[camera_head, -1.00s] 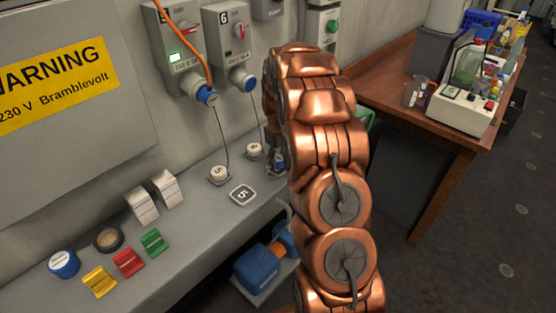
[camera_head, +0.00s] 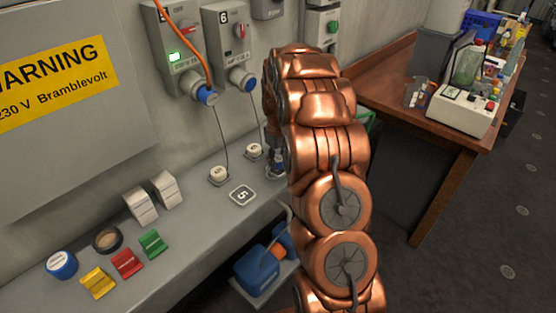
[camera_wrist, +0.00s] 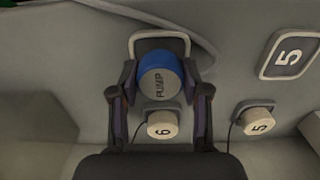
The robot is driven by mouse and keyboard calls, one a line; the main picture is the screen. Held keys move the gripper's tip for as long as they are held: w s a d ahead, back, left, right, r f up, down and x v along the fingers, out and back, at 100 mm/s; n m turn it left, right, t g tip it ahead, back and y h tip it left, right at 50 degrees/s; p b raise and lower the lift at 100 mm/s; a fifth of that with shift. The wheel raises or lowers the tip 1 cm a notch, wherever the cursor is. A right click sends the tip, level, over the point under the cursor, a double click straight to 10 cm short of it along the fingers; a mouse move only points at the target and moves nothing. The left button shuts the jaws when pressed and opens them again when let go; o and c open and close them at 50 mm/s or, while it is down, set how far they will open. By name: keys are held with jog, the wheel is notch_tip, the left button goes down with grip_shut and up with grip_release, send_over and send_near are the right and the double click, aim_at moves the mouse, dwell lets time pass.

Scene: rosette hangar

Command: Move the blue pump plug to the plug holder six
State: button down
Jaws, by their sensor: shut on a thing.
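The blue pump plug (camera_wrist: 158,78), with a grey end marked PUMP, is between the two fingers of my gripper (camera_wrist: 160,82) in the wrist view. The fingers are shut on it from both sides. Behind the plug, a white-edged rounded plate (camera_wrist: 148,37) shows in part; the plug covers its middle, so its number is hidden. I cannot tell whether the plug touches it. A round cap marked 6 (camera_wrist: 162,125) is just below the plug. In the head view, my copper arm hides most of the gripper and the plug.
A plate marked 5 (camera_head: 242,195) and a cap marked 5 (camera_head: 218,174) are on the grey ledge. Wall sockets (camera_head: 230,50) hang above, with cords running down. White blocks (camera_head: 165,188) and coloured pieces (camera_head: 127,262) stand to the left. A wooden table (camera_head: 440,140) is at right.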

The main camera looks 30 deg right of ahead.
jog(key=shift+f, duration=0.45)
jog(key=shift+c, duration=2.3)
grip_release()
jog(key=shift+r, duration=0.1)
notch_tip(320, 180, up, 11)
jog(key=shift+r, duration=0.45)
